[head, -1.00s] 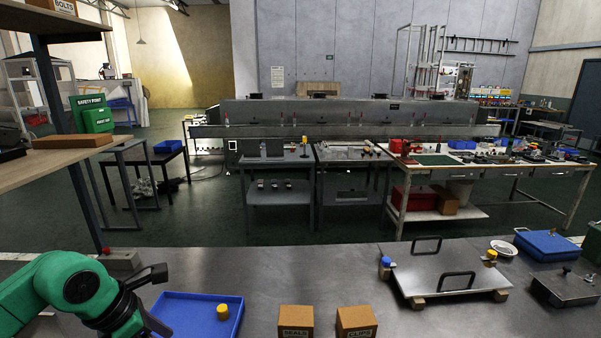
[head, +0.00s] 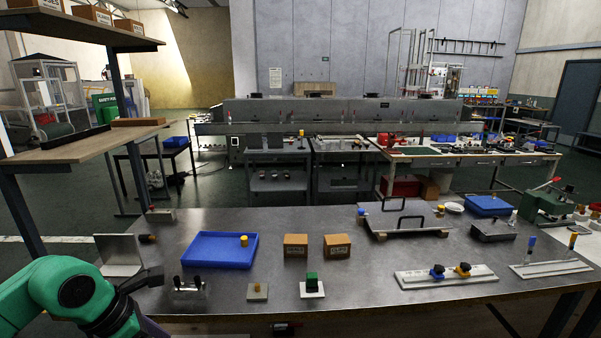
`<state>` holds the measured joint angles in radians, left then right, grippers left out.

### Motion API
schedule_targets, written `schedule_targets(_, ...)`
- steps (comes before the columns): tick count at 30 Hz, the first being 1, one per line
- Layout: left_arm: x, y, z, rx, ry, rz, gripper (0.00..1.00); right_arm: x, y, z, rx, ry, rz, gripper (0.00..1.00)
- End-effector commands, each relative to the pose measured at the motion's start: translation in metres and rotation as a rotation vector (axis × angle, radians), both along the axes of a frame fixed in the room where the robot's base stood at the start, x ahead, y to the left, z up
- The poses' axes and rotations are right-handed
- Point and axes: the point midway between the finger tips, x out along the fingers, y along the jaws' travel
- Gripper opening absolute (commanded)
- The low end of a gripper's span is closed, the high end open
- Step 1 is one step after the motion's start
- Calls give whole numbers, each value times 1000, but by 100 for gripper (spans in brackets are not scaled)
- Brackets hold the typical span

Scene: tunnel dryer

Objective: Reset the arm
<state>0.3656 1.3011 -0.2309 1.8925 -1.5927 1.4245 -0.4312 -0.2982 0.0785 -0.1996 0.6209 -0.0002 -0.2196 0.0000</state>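My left arm, green with black joints, comes in at the lower left. Its dark gripper end (head: 143,290) is over the table's left front part, to the left of a small metal block with two black knobs (head: 188,288). The finger gap does not show clearly, and I see nothing held. My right arm and gripper are not in view.
The metal table (head: 330,264) holds a blue tray (head: 205,262) with a yellow-capped piece, two cardboard boxes (head: 295,251), a handled plate (head: 380,222) and a white rail with clamps (head: 425,280). Wooden shelves (head: 80,147) stand at left. The table's middle is fairly clear.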

Motion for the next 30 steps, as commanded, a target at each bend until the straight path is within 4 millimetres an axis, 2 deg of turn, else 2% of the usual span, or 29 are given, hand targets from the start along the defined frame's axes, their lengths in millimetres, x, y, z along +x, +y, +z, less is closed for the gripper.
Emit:
schedule_targets(6,27,-33,-7,-345,32,142,62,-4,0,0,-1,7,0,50)
schedule_targets(11,58,-46,-13,-663,74,336,62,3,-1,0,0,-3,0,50)
schedule_targets(14,85,-41,-25,-912,121,542,62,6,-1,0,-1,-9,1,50)
schedule_targets(17,112,-21,-54,-1154,180,814,62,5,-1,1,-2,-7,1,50)
schedule_targets(20,126,8,-97,-1338,239,1098,62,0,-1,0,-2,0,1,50)
schedule_targets(23,124,41,-161,-1481,302,1428,62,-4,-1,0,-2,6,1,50)
schedule_targets(24,116,53,-193,-1525,329,1576,62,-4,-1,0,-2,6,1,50)
schedule_targets(26,97,70,-244,-1568,367,1804,62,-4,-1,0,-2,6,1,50)
schedule_targets(27,81,79,-276,-1582,387,1952,62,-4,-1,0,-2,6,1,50)
schedule_targets(29,51,87,-324,-1581,415,2166,62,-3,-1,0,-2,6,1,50)
schedule_targets(30,28,91,-353,-1569,432,2304,62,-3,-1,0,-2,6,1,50)
